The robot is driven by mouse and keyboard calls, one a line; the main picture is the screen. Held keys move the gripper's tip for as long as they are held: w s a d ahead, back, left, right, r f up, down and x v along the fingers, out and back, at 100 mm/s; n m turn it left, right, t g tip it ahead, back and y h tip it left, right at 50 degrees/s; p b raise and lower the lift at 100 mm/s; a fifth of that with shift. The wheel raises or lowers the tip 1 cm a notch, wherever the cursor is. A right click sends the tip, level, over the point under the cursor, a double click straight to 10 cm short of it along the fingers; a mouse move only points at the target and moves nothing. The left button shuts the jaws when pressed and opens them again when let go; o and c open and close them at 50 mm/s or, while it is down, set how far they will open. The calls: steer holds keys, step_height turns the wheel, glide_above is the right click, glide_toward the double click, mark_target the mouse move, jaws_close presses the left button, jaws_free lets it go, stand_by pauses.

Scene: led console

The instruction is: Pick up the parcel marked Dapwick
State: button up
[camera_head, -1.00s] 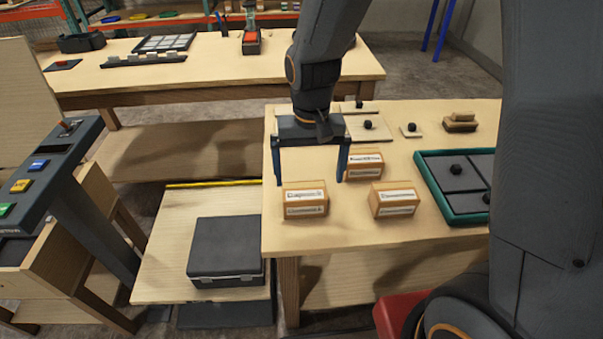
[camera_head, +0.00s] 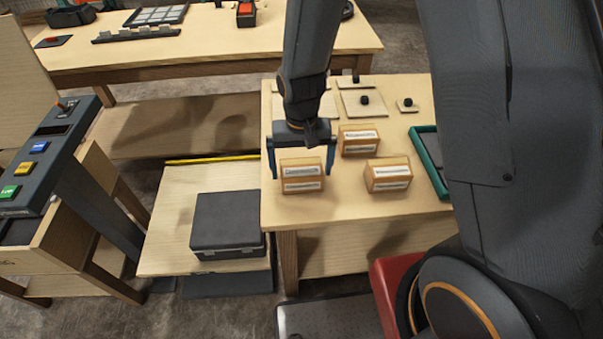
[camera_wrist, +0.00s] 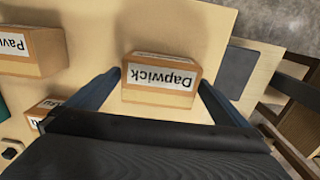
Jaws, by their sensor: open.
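The parcel marked Dapwick (camera_wrist: 160,82) is a small tan box with a white label, upside down in the wrist view. In the head view it is the left parcel (camera_head: 302,177) near the front left of the wooden table (camera_head: 330,215). My gripper (camera_head: 301,172) is open. Its blue fingers stand to the left and right of this parcel, just behind or above it; contact does not show. In the wrist view the parcel lies between and slightly beyond the fingertips (camera_wrist: 158,82).
Two other parcels stand close by: one behind right (camera_head: 360,141), one to the right (camera_head: 388,175). A green-edged tray (camera_head: 430,160) lies farther right. A black case (camera_head: 228,222) sits on a lower board to the left. A button console (camera_head: 42,150) stands far left.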

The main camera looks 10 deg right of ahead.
steer(key=c, duration=1.2)
steer(key=shift+o, duration=0.2)
